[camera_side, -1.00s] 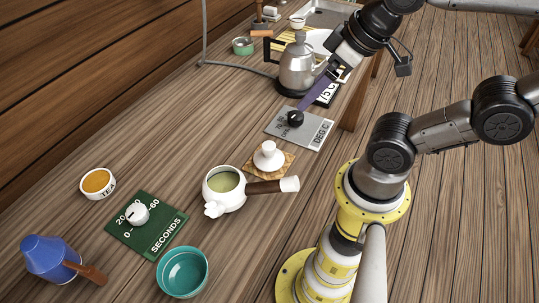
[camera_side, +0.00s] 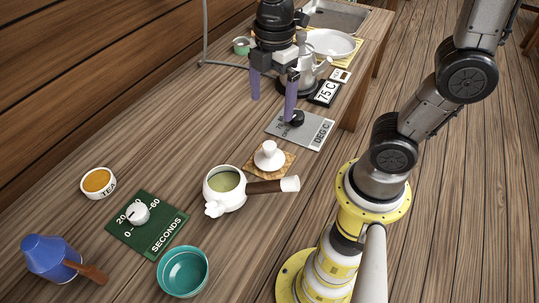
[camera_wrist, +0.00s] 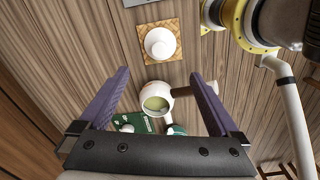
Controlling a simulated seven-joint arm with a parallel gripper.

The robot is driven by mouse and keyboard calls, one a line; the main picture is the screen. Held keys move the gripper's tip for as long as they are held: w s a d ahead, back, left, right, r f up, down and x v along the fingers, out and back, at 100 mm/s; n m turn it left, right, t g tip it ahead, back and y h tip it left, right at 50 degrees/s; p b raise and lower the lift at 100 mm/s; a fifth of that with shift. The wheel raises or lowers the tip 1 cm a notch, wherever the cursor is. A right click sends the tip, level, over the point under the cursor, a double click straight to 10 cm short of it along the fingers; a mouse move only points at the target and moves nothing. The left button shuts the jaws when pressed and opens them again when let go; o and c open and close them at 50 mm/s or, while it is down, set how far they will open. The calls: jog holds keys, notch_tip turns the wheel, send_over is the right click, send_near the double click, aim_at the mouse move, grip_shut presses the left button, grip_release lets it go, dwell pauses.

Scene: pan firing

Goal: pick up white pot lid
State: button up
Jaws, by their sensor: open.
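The white pot lid (camera_side: 268,156) with a round knob sits on a small woven square mat (camera_side: 286,169) near the table's right edge. It also shows in the wrist view (camera_wrist: 160,44), at the top middle. The white teapot (camera_side: 222,201), uncovered with green liquid inside and a brown side handle, stands just nearer the camera than the lid; it shows in the wrist view (camera_wrist: 147,101) too. My gripper (camera_side: 272,108) is open and empty, with its purple fingers pointing down. It is above the table, beyond the lid, near the kettle and the grey dial plate.
A grey DEG C plate (camera_side: 313,130) with a black knob lies beyond the lid. The kettle (camera_side: 306,72) stands partly hidden behind my gripper. A green SECONDS dial plate (camera_side: 165,235), a teal bowl (camera_side: 183,271), a tea cup (camera_side: 97,182) and a blue vessel (camera_side: 48,256) are nearer the camera.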

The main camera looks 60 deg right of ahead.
aim_at(268, 145)
notch_tip(268, 145, down, 10)
jog(key=shift+a+r, duration=0.15)
jog(key=shift+r, duration=0.05)
jog(key=f, duration=0.5)
jog(key=shift+w, duration=0.25)
grip_shut()
dwell(0.5)
